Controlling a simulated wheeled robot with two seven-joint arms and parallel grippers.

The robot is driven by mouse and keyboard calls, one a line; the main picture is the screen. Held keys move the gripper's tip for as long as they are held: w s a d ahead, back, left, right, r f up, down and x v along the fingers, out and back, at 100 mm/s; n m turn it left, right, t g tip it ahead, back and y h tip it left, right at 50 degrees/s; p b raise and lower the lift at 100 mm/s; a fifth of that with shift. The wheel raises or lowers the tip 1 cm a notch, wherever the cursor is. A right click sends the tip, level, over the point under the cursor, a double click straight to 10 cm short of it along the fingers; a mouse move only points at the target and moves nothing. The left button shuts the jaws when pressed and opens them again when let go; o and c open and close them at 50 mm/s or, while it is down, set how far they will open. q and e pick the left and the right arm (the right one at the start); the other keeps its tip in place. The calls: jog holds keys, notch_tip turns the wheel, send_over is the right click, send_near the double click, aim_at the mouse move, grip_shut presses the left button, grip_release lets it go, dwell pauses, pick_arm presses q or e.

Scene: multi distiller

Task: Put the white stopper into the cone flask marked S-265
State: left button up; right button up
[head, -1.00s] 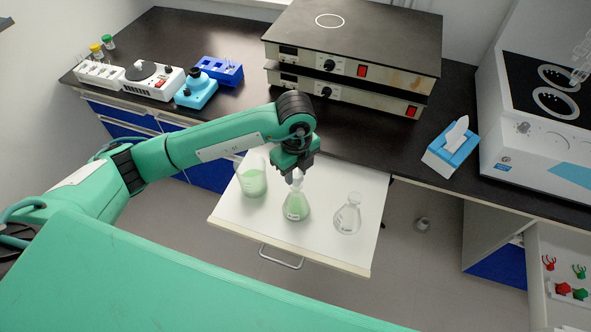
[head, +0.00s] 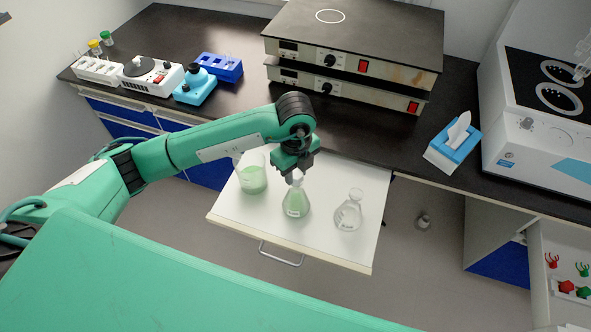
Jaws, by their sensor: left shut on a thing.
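A cone flask with pale green liquid (head: 296,204) stands upright on the white pull-out shelf (head: 232,226). It bears a small label too small to read. My left gripper (head: 297,174) points down right over its neck. It is shut on the white stopper (head: 297,179), of which only a small pale part shows at the mouth of the flask. I cannot tell how deep the stopper sits in the neck. An empty clear cone flask (head: 348,215) stands to the right, its label also unreadable. My right gripper is not in view.
A beaker of green liquid (head: 252,180) stands on the shelf left of the flask, close to my left arm. Stacked hot plates (head: 350,50) and a blue tissue box (head: 453,145) stand on the black bench behind. The shelf's front right corner is clear.

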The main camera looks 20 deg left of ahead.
pick_arm(q)
jog(key=shift+f, duration=0.2)
jog(key=o, duration=1)
notch_tip(320, 180, up, 14)
jog(key=b, duration=0.2)
jog(key=shift+f, duration=0.1)
